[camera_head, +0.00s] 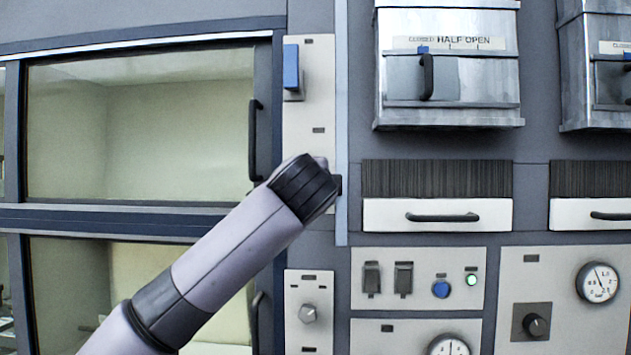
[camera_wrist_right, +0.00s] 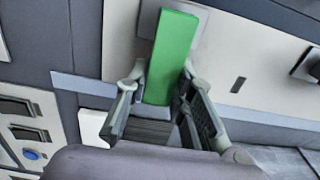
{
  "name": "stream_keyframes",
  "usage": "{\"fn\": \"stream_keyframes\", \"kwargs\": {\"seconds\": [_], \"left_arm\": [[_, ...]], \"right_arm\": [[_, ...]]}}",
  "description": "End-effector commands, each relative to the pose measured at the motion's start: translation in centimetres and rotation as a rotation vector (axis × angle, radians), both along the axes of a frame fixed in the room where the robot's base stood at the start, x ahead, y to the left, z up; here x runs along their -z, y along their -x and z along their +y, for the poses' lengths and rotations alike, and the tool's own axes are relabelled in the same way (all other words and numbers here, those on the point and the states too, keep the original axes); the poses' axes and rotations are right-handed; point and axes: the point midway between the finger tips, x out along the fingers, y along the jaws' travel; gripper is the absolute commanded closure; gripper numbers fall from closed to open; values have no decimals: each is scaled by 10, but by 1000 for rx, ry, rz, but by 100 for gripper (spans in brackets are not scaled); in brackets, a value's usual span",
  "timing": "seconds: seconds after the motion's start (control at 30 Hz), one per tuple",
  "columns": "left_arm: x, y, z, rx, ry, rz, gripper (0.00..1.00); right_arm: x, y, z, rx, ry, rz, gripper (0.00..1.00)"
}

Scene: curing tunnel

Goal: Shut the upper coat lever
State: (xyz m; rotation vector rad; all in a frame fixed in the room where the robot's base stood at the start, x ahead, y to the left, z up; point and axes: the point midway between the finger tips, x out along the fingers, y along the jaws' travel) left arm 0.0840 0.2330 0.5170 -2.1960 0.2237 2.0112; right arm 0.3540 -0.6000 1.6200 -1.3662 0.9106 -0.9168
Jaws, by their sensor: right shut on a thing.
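A green lever (camera_wrist_right: 170,60) stands on a pale plate in the right wrist view. My right gripper (camera_wrist_right: 162,78) has one finger on each side of it and is shut on it. In the head view my arm (camera_head: 225,245) comes up from the lower left. Its wrist end covers the lower part of a narrow white panel (camera_head: 318,105), and the gripper and green lever are hidden behind it. A blue lever (camera_head: 291,66) is at the top of that panel, apart from my arm. My left gripper is not in view.
Left of the panel is a glazed door with a dark handle (camera_head: 256,140). To the right are a metal hopper (camera_head: 452,70) marked closed and half open, a white drawer (camera_head: 437,214), and a switch panel (camera_head: 417,277) with a blue button and lit green lamp.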

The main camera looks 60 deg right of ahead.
Motion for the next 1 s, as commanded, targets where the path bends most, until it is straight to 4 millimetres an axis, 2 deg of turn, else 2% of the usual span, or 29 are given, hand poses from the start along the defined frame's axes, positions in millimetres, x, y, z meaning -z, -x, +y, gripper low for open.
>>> {"fn": "stream_keyframes", "kwargs": {"seconds": [0.43, 0.47, 0.5, 0.77, 1.0], "left_arm": [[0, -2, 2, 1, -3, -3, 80], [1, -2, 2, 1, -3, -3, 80], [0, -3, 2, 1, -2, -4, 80], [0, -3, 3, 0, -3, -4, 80], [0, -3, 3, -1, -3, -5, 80]], "right_arm": [[5, 1, -1, 3, -13, -6, 100], [5, 1, -1, 3, -13, -6, 78], [5, 1, -1, 3, -14, -6, 75], [3, 1, -1, 3, -9, -7, 58], [2, 1, -1, 2, -7, -8, 57]]}}
